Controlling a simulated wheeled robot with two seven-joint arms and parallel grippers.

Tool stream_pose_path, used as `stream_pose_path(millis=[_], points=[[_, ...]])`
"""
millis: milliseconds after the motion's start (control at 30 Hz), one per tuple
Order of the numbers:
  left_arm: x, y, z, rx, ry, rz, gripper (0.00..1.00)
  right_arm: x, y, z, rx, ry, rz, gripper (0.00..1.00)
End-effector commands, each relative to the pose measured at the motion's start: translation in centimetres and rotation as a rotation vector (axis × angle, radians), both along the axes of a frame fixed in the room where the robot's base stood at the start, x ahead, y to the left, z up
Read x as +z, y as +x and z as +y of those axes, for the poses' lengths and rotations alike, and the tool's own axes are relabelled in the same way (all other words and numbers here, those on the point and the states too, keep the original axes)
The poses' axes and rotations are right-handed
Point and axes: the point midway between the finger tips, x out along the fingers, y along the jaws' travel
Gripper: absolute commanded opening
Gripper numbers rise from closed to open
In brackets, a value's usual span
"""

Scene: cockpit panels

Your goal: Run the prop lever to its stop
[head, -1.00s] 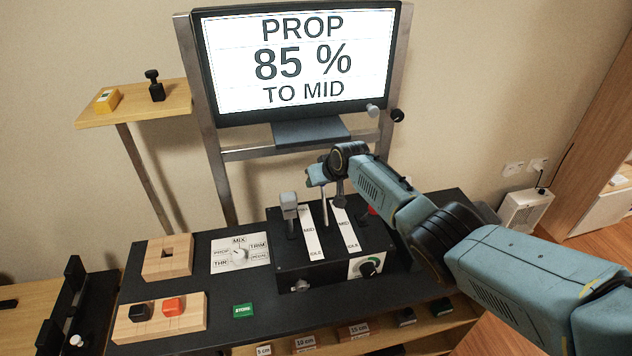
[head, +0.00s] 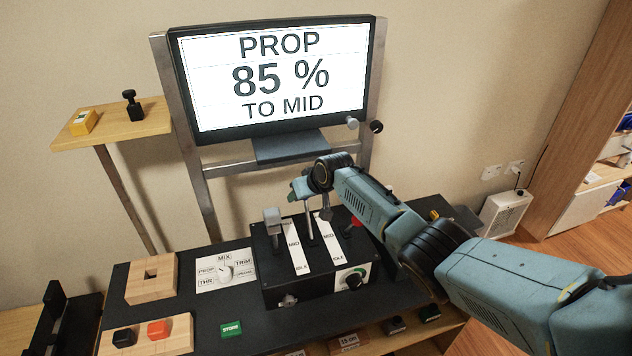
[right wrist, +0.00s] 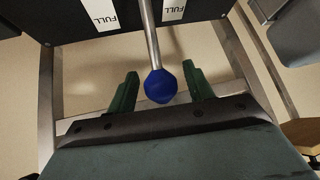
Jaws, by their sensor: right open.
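The lever quadrant (head: 285,290) is a black box with several levers and white strips marked MID and IDLE. The prop lever (head: 309,222) rises between the two strips as a thin metal rod. Its blue ball knob (right wrist: 160,86) shows in the right wrist view; my gripper hides it in the head view. My right gripper (head: 300,188) is at the top of this lever. In the right wrist view its green fingers (right wrist: 160,90) are open, one on each side of the knob, with gaps visible. The monitor (head: 280,75) reads PROP 85 % TO MID. My left gripper is not in view.
A grey-handled lever (head: 272,218) stands to the left and a red knob (head: 357,222) to the right. My right arm covers the right side.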

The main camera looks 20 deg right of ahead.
Motion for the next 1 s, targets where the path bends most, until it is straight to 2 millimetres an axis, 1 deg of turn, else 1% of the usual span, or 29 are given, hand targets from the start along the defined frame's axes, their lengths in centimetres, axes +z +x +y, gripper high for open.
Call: stream_pose_path(millis=[33, 67, 267, 700, 900, 1000], points=[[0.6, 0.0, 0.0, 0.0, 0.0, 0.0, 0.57, 0.7, -0.4, -0.1, 0.001, -0.002, -0.002, 0.52], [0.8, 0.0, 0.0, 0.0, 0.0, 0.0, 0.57, 1.0, -0.7, -0.2, 0.001, -0.002, -0.001, 0.52], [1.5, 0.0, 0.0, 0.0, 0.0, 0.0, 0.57, 3.0, -2.3, -0.5, 0.002, -0.003, -0.001, 0.52], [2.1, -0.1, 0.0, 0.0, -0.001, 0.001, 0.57, 7.8, -6.1, -1.4, 0.002, -0.003, 0.0, 0.52], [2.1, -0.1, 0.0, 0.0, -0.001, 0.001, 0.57, 8.9, -7.0, -1.5, 0.0, -0.001, 0.0, 0.52], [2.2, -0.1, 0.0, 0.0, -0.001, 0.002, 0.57, 9.1, -7.2, -1.6, 0.0, -0.001, 0.0, 0.52]])
